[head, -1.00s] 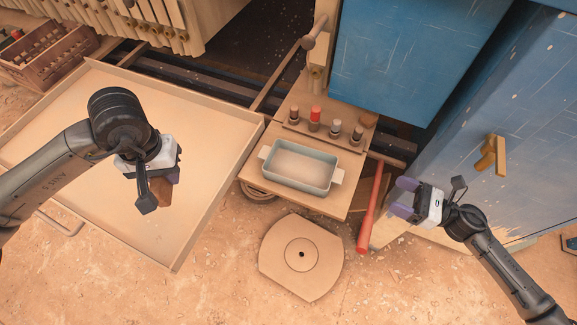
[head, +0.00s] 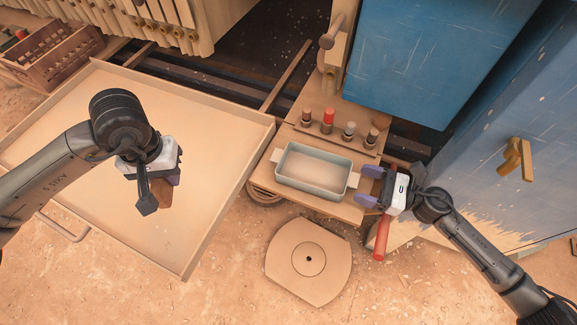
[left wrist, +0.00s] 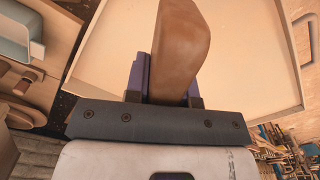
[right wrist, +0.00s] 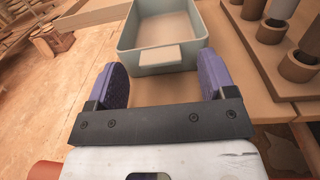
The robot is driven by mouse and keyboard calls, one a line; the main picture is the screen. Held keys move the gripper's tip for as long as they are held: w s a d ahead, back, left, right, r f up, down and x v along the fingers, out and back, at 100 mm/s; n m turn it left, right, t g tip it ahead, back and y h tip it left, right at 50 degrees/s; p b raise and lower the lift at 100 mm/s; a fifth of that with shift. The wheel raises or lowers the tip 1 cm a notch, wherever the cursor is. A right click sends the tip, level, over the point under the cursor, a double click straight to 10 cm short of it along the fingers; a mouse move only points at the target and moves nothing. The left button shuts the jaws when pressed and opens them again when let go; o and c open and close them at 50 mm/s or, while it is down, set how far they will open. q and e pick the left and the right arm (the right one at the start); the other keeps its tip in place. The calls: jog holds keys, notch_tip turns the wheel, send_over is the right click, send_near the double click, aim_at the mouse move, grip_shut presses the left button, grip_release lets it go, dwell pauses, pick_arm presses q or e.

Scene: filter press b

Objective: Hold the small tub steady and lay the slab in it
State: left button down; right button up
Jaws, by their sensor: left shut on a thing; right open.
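The small tub (head: 312,190) is a pale green rectangular tub with a light tab handle at each end, on a wooden stand. My right gripper (head: 370,187) is open at the tub's right end. In the right wrist view the tub's near handle (right wrist: 160,56) lies just ahead of the open fingers (right wrist: 163,85), apart from them. My left gripper (head: 165,190) is shut on a brown slab (left wrist: 181,50), held above the large shallow tray. The slab (head: 162,194) is partly hidden by the gripper in the head view.
The large shallow tray (head: 225,200) fills the left side. Several capped bottles (head: 328,122) stand in a rack behind the tub. A red-handled tool (head: 381,238) lies below my right gripper. A round wooden disc (head: 308,260) lies on the floor in front.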

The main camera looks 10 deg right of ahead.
jog(key=shift+x, duration=0.85)
jog(key=c, duration=1)
